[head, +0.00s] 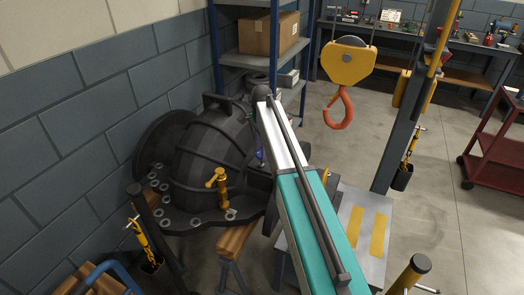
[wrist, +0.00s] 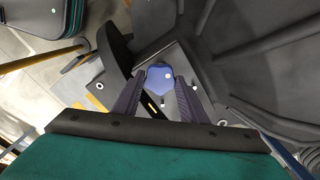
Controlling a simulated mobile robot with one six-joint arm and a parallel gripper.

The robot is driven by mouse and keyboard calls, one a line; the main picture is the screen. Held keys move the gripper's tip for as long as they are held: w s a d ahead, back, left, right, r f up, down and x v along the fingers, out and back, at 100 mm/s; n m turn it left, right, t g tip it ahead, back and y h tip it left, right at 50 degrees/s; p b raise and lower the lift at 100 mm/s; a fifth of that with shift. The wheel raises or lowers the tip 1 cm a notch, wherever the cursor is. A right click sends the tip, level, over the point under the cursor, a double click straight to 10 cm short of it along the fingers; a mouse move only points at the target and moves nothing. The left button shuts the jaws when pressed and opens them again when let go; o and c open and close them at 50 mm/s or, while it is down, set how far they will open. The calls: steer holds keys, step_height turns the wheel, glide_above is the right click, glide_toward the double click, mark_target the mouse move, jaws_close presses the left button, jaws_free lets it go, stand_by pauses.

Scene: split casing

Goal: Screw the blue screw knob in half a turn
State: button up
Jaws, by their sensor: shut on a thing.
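The blue screw knob (wrist: 160,78) shows in the wrist view as a rounded, lobed head against a dark plate of the casing. My gripper (wrist: 158,88) has its two purple-grey fingers on either side of the knob and is shut on it. In the head view, the dark ribbed casing (head: 205,150) stands on the left by the wall. My arm reaches over to its right side.
A yellow T-handled part (head: 217,185) stands on the casing's flange among several grey rings or nuts. An orange hook (head: 340,108) hangs from a yellow block right of my arm. A blue-framed shelf (head: 245,60) stands behind. A red cart (head: 497,150) is far right.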

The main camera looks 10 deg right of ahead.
steer(key=o, duration=1.1)
steer(key=shift+c, duration=0.2)
steer(key=shift+r, duration=0.1)
steer(key=shift+r, duration=0.7)
step_height(320, 180, up, 12)
steer(key=b, duration=0.3)
steer(key=shift+s, duration=0.15)
